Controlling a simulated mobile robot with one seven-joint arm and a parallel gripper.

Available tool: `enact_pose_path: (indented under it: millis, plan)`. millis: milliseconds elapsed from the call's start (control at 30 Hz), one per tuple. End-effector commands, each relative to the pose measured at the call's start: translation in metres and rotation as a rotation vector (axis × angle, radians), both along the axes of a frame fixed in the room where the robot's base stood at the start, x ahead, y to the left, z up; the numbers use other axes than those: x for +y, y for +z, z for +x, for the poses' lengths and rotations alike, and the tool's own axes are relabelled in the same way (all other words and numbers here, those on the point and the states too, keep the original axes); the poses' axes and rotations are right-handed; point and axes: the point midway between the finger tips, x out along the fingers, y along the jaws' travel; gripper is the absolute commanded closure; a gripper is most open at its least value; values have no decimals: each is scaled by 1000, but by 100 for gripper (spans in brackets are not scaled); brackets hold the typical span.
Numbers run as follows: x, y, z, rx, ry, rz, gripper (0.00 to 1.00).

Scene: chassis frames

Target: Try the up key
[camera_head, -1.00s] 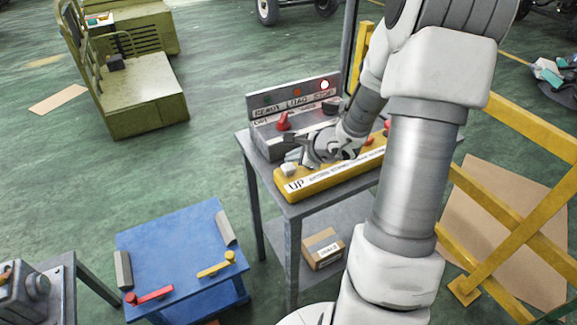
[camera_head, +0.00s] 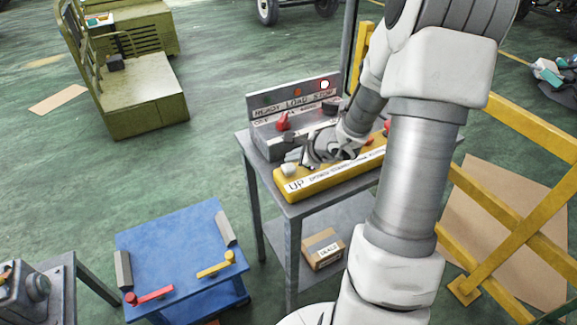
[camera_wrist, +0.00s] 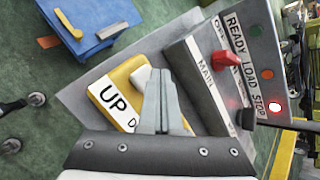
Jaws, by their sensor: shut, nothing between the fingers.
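The yellow key box (camera_head: 304,188) lies on the grey metal table and carries a white "UP" label at its left end. Its white up key (camera_head: 290,168) sticks up at that end; it also shows in the wrist view (camera_wrist: 140,78). My gripper (camera_head: 300,160) is shut and empty, low over the box. In the wrist view my fingertips (camera_wrist: 158,75) are right beside the white key; I cannot tell whether they touch it. My fingers hide the middle of the box and part of its lettering there.
A grey control panel (camera_head: 270,108) marked READY, LOAD, STOP stands behind the box, with a red lever (camera_head: 283,121) and a lit red lamp (camera_head: 324,85). A blue platform (camera_head: 180,255) stands left, a yellow barrier (camera_head: 520,210) right. A carton (camera_head: 323,249) sits on the lower shelf.

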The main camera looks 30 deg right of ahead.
Motion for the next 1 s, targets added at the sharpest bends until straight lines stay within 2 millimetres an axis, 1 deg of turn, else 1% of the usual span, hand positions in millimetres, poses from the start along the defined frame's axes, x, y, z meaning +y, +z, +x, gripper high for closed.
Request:
enact_pose_path:
  millis: [267, 600, 1000]
  plan:
    - [0, 0, 0, 0, 0, 0, 100]
    - [0, -10, 0, 0, 1, -1, 100]
    - [0, -9, 0, 0, 0, 0, 100]
